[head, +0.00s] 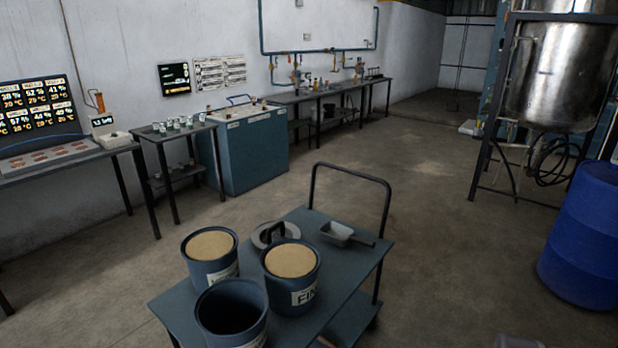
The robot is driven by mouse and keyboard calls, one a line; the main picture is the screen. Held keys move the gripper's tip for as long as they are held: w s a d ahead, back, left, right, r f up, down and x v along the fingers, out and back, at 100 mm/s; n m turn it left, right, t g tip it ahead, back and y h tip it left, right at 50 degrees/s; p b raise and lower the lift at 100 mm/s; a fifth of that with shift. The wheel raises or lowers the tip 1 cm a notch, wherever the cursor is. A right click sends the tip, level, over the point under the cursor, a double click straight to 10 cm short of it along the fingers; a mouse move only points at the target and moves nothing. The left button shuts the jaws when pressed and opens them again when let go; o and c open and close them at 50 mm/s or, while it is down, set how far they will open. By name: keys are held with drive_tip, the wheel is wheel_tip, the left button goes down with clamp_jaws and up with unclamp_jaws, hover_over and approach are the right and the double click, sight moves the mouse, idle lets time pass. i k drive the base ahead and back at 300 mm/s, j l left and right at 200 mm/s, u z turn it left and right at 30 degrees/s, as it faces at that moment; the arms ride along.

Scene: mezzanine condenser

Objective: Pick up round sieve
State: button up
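A round, pale grey, shallow object that looks like the round sieve (260,238) lies on the blue-grey cart top (330,268), behind the buckets. My gripper is not in view.
Two buckets of tan grain, the left one (210,246) and the right one (290,262), and an empty dark bucket (231,312) crowd the cart's front. A grey scoop (337,233) lies at right. The cart's push handle (350,172) rises behind. A blue drum (588,240) stands right; open floor lies between.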

sight(276, 233)
drive_tip(key=j+u, duration=0.25)
drive_tip(key=i+j+u, duration=0.25)
drive_tip(key=j, duration=0.2)
drive_tip(key=j+u, duration=0.25)
drive_tip(key=i+j+u, duration=0.25)
drive_tip(key=j, duration=0.15)
drive_tip(key=i+j+u, duration=0.3)
drive_tip(key=i+j, duration=0.15)
drive_tip(key=i+j+u, duration=0.6)
drive_tip(key=i, duration=0.45)
drive_tip(key=i+l+z, duration=0.25)
drive_tip(key=i+z, duration=0.65)
drive_tip(key=i+j+z, duration=0.2)
drive_tip(key=i+z, duration=0.25)
drive_tip(key=i, duration=0.2)
drive_tip(key=i+j+z, duration=0.3)
drive_tip(key=i+z, duration=0.15)
drive_tip(key=i+j+z, duration=0.5)
drive_tip(key=i+l+z, duration=0.25)
drive_tip(key=z, duration=0.25)
drive_tip(key=i+z, duration=0.95)
drive_tip(key=i+j+z, duration=0.15)
drive_tip(key=i+z, duration=0.3)
drive_tip(key=i+j+z, duration=0.3)
drive_tip(key=z, duration=0.2)
drive_tip(key=i+z, duration=0.35)
drive_tip(key=i+l, duration=0.05)
